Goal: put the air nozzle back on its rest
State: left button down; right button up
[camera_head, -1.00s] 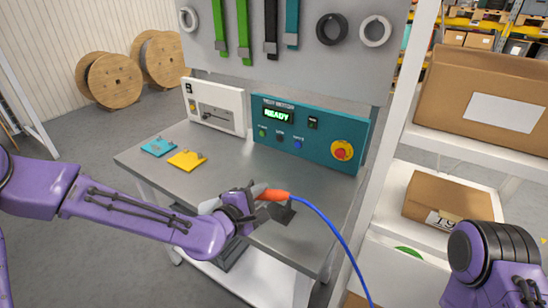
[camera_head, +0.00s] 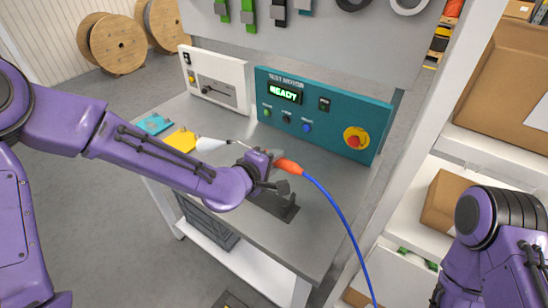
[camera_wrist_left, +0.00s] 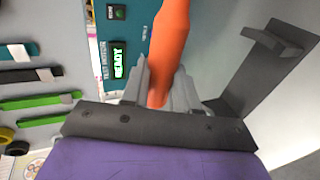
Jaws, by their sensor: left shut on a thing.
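The air nozzle (camera_head: 289,167) has an orange grip with a blue hose running from its end. My left gripper (camera_head: 268,164) is shut on the orange grip, above the bench. In the left wrist view the orange grip (camera_wrist_left: 168,45) sits between the fingers. The dark rest (camera_head: 287,212) stands on the bench just below the gripper, partly hidden by my wrist. It also shows in the left wrist view (camera_wrist_left: 245,75), beside the nozzle and apart from it.
The grey bench (camera_head: 325,190) has a teal panel (camera_head: 335,117) reading READY and a white box (camera_head: 215,83) at its back. A yellow plate (camera_head: 181,139) and a teal plate (camera_head: 153,124) lie at the left. The blue hose (camera_head: 345,225) hangs over the front right.

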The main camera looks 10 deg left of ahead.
pick_arm(q)
notch_tip(320, 180, down, 8)
jog(key=b, duration=0.6)
jog(key=shift+r, duration=0.25)
dwell(0.4)
jog(key=shift+b, duration=0.65)
jog(key=shift+s+a, duration=0.1)
jog(key=shift+s, duration=0.2)
dwell(0.3)
jog(key=shift+f+b, duration=1.05)
jog(key=shift+f, duration=0.25)
jog(key=shift+p, duration=0.35)
jog(key=shift+f, duration=0.1)
